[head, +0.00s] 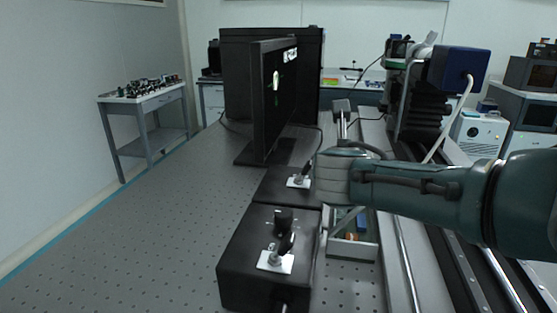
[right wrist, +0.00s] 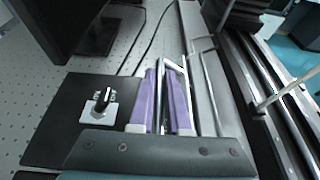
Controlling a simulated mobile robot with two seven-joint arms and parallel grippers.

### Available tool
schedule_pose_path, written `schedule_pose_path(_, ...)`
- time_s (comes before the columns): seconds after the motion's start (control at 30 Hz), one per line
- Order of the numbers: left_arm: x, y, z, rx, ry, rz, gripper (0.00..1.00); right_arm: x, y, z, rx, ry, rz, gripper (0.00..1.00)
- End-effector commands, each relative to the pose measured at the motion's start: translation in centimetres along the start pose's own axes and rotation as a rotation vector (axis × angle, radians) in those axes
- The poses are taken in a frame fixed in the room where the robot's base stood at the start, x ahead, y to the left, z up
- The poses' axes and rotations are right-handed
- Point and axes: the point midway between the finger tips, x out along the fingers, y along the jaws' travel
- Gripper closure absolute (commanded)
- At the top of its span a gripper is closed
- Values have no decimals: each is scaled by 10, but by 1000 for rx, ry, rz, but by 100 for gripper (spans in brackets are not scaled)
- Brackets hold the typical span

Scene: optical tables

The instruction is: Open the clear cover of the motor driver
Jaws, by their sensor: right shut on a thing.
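The motor driver (head: 352,248) is an open-topped pale box with small coloured parts inside, right of the black boxes in the head view. My right gripper (head: 333,178) is above its far part and hides much of it. The right wrist view shows its two purple fingers (right wrist: 163,80) shut on a thin pale-edged piece, which appears to be the clear cover (right wrist: 174,66). The cover is hard to see, and its exact tilt cannot be told. Below the hand in the head view, a slanted pale edge shows over the box. My left gripper is not in view.
Two black boxes with switches stand left of the driver, the near one (head: 240,262) and the far one (head: 268,184). A monitor (head: 272,105) stands behind them. Dark rails (head: 460,260) run along the right. The perforated table (head: 150,235) is clear at left.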

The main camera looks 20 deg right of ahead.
Motion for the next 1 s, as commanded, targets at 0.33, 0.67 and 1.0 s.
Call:
schedule_pose_path(0.33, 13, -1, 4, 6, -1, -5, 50, 0, 16, -1, -76, -1, -30, 100)
schedule_pose_path(0.67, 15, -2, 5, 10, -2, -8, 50, 0, 20, -1, -74, 1, -29, 100)
schedule_pose_path(1.0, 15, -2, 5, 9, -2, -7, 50, 0, 20, -1, -73, 1, -28, 81)
